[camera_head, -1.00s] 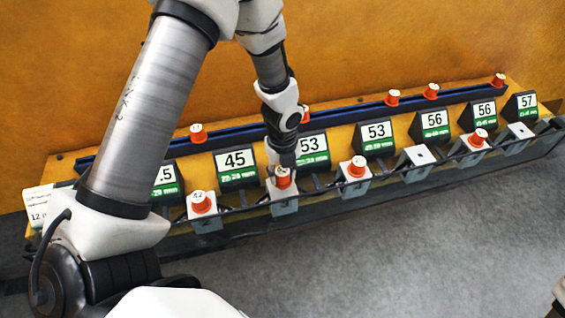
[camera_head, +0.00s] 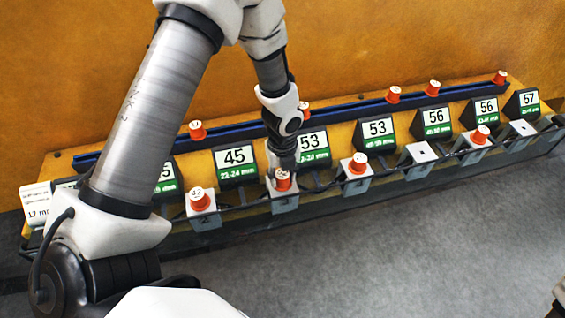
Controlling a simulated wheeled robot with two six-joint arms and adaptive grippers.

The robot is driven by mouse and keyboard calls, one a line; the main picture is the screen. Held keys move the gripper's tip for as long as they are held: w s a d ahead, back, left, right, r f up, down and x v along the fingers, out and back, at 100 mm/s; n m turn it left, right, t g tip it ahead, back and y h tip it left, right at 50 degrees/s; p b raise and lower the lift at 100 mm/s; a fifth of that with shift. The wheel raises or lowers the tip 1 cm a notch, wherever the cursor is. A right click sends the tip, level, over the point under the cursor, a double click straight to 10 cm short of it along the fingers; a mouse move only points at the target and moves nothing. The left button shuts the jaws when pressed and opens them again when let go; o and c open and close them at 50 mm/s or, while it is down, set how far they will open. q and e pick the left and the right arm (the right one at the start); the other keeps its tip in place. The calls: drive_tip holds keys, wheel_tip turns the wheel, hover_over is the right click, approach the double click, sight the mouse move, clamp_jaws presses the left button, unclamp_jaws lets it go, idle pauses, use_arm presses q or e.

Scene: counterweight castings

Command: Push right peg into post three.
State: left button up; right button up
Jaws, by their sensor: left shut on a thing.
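The post numbered three (camera_head: 285,204) is a pale block in the front row. An orange peg (camera_head: 283,184) with a whitish top stands at its top, upright or nearly so. My left gripper (camera_head: 283,173) comes down from above and is shut on this peg. Its fingers hide part of the peg and the post's top, so how deep the peg sits is unclear.
Neighbouring posts hold orange pegs, one to the left (camera_head: 200,200) and one to the right (camera_head: 357,164). Two posts farther right, one (camera_head: 418,153) and another (camera_head: 521,128), are bare. More pegs stand on the blue rail (camera_head: 350,110) behind the number signs. A dark bar (camera_head: 240,208) runs along the front.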

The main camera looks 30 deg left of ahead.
use_arm(q)
drive_tip(key=shift+f, duration=0.25)
drive_tip(key=o, duration=1.2)
drive_tip(key=shift+r, duration=0.1)
wheel_tip(320, 180, up, 12)
drive_tip(key=shift+f, duration=0.1)
